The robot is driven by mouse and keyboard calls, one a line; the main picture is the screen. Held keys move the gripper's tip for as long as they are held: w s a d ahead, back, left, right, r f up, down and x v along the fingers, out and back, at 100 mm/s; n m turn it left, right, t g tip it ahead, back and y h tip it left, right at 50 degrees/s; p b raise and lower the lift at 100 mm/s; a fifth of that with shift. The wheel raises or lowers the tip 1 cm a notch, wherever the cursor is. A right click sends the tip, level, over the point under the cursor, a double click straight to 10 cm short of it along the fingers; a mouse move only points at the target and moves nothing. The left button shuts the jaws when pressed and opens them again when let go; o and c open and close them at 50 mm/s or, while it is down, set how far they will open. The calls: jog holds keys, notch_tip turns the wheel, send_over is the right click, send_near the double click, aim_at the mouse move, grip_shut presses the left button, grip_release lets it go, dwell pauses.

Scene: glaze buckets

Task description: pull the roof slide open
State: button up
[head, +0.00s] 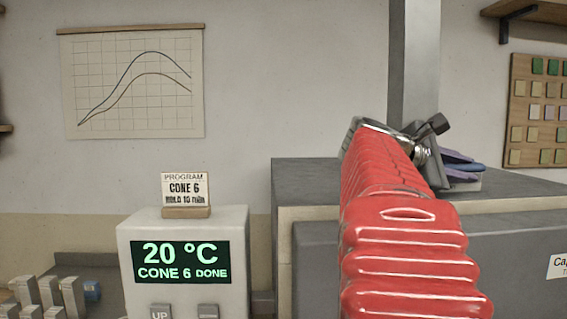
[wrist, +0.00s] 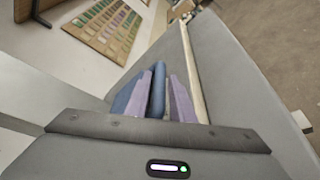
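The grey kiln (head: 300,181) stands at the right in the head view, with a pale layer below its top. My gripper (head: 462,161) is at the kiln's top, mostly behind my red arm. In the wrist view my gripper (wrist: 160,76) has two purple fingers with space between them. A blue rod (wrist: 158,85), apparently the handle of the roof slide, lies between the fingers, nearer the left one. A gap shows by the right finger, so the fingers look open around the rod. Contact and the slide's own edges are hard to make out.
A controller (head: 183,262) reading 20 °C and cone 6 done stands left of the kiln, with a program card (head: 186,193) on top. A grey post (head: 414,60) rises behind my arm. Small test pieces (head: 48,292) stand at lower left. A tile board (head: 539,110) hangs right.

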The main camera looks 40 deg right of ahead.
jog(key=shift+s+d+f, duration=0.1)
jog(key=shift+d, duration=0.1)
jog(key=shift+c, duration=0.6)
grip_shut()
